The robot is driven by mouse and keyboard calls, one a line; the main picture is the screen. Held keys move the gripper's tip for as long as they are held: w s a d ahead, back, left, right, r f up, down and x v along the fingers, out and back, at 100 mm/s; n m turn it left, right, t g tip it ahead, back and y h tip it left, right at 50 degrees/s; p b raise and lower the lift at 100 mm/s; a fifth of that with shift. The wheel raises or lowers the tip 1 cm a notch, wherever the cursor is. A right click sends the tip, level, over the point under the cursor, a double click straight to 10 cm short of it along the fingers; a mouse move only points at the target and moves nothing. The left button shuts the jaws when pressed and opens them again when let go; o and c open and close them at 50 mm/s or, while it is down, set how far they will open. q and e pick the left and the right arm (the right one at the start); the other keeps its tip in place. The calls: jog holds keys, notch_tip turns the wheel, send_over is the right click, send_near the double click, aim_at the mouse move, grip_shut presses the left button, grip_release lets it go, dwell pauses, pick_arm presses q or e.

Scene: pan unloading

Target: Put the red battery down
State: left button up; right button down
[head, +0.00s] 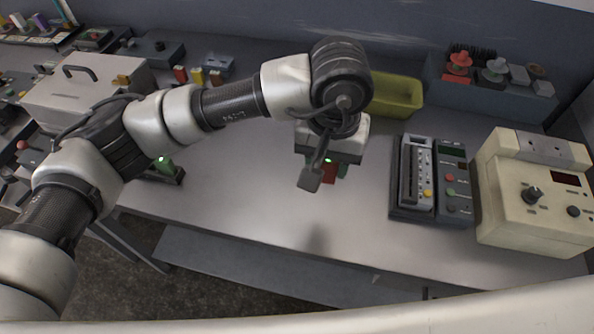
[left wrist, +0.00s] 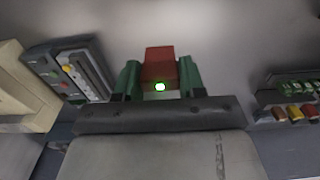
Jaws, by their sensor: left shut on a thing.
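The red battery (left wrist: 159,62) is a small red block between the green fingers of my left gripper (left wrist: 158,82) in the left wrist view. The gripper is shut on it. The wrist hides much of the battery there. I cannot tell how far it is above the table top. My right gripper is not in view.
A dark charger-like device (head: 424,180) and a cream meter box (head: 535,190) stand to the right. A yellow-green bin (head: 395,95) is behind the gripper. Red and yellow blocks (head: 197,76) and a lidded metal box (head: 85,100) stand left. The table's front middle is clear.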

pick_arm(q)
jog(key=w+a+f+p, duration=0.1)
jog(key=w+a+f, duration=0.1)
jog(key=f, duration=0.1)
jog(key=w+a+f+p, duration=0.2)
jog(key=a+f, duration=0.1)
jog(key=w+a+f+p, duration=0.2)
jog(key=a+f, duration=0.1)
jog(key=shift+w+a+f, duration=0.15)
jog(key=shift+w+a, duration=0.05)
jog(key=shift+w, duration=0.2)
jog(key=shift+f, duration=0.45)
jog(key=shift+f+b, duration=0.25)
jog(key=shift+b, duration=0.1)
jog(key=o, duration=1)
jog(key=shift+r, duration=0.1)
